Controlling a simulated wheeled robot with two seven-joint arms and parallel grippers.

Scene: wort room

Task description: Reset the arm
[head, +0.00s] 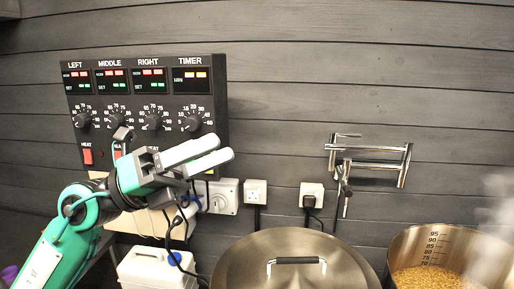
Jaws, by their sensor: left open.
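My left gripper (208,155) shows in the head view, its arm coming in from the lower left. Its two pale fingers point right and slightly up, parted and with nothing between them. It is in front of the lower part of the black control panel (150,86) and hides part of the panel's lower edge and the wall below. My right gripper is not in view.
A lidded steel pot (295,250) stands at the bottom middle. An open steaming pot (410,242) with grain stands at the right. A folded metal wall tap (370,160) and sockets (255,191) are on the dark wall.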

